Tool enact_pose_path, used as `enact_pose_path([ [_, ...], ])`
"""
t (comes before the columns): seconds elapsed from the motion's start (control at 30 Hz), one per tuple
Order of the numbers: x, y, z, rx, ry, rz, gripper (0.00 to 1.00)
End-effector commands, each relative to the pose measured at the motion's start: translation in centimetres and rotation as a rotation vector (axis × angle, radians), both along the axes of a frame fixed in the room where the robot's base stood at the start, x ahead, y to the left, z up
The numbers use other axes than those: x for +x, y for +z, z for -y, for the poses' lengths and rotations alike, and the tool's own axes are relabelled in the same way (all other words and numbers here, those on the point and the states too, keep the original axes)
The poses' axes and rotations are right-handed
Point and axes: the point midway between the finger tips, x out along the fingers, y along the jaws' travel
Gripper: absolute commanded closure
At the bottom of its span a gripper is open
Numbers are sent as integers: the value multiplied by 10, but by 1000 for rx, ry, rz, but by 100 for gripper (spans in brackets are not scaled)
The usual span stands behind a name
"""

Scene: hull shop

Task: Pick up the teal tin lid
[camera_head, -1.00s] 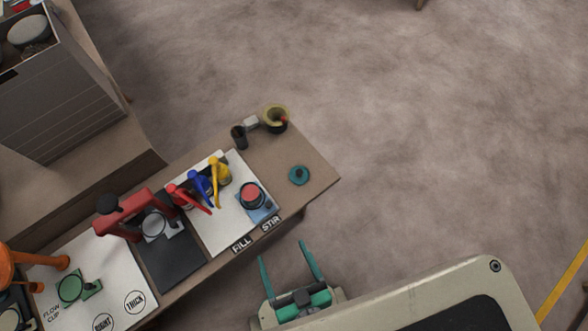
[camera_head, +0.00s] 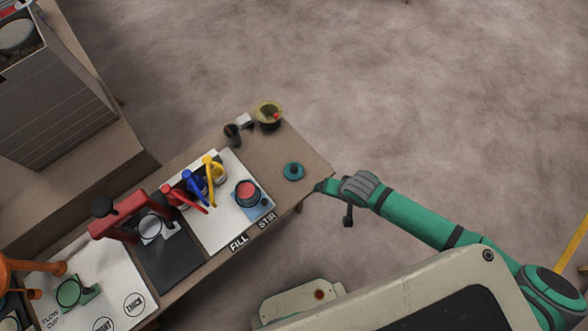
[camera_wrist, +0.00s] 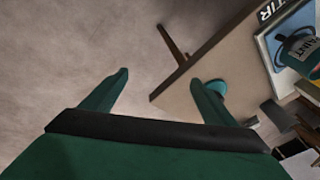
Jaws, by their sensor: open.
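The teal tin lid (camera_head: 293,171) lies on the bare right end of the bench, a small round disc with a raised middle. It also shows in the wrist view (camera_wrist: 217,88), partly hidden behind the right finger. My gripper (camera_head: 322,187) is at the bench's right edge, just right of the lid and apart from it. In the wrist view my gripper (camera_wrist: 160,82) is open with nothing between its fingers. The left finger is over the floor and the right finger is in front of the bench end.
The bench (camera_head: 270,165) holds a white mat with red, blue and yellow dispensers (camera_head: 196,180) and a tin on a blue pad (camera_head: 248,193). A dark cup (camera_head: 232,134) and a yellowish bowl (camera_head: 268,114) stand behind the lid. The floor to the right is clear.

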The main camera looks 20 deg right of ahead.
Motion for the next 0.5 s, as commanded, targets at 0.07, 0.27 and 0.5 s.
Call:
enact_pose_path([
  [0.07,30,8,-4,1,-51,-44,20],
  [0.27,90,33,-30,12,-208,-156,20],
  [0.5,134,65,-73,18,-350,-263,20],
])
